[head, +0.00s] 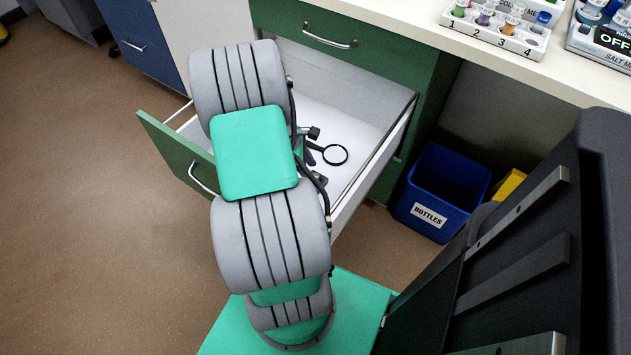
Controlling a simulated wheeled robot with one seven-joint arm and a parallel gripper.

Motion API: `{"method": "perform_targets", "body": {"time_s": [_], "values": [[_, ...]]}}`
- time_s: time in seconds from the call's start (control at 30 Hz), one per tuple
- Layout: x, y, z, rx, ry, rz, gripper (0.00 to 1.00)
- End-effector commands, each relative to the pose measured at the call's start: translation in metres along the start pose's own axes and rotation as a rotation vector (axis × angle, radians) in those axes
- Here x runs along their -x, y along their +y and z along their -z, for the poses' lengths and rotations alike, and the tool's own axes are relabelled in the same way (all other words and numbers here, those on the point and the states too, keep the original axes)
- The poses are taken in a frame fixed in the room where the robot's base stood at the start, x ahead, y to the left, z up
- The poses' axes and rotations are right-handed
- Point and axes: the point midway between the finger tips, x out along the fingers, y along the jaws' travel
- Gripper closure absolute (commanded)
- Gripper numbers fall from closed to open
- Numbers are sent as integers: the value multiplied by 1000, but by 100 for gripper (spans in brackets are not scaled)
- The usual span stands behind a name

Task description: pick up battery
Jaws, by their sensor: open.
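No battery can be made out in the head view. The pulled-out green-fronted drawer (172,153) has a white inside, and my arm covers much of it. A black magnifying glass (334,154) lies in the drawer, just right of my arm. A small dark piece (320,178) shows below it, partly behind my arm; I cannot tell what it is. My gripper is hidden behind my arm links, which reach over the drawer.
The white counter (420,27) above holds a numbered vial rack (495,33) and a device (606,42) reading OFF. A blue bin (443,190) labelled BOTTLES stands right of the drawer, with something yellow (510,184) beside it.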

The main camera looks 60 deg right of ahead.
Motion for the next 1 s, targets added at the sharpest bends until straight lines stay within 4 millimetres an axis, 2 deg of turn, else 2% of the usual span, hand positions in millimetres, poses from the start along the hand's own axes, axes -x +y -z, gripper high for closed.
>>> {"method": "perform_targets", "body": {"time_s": [0.03,0.1,0.33,0.9,1.0], "values": [[-15,-1,2,-1,0,4,51],[-24,-1,1,-1,0,3,51],[-25,0,1,0,2,-1,51],[-25,0,1,0,2,-1,98],[-25,0,1,0,2,0,100]]}}
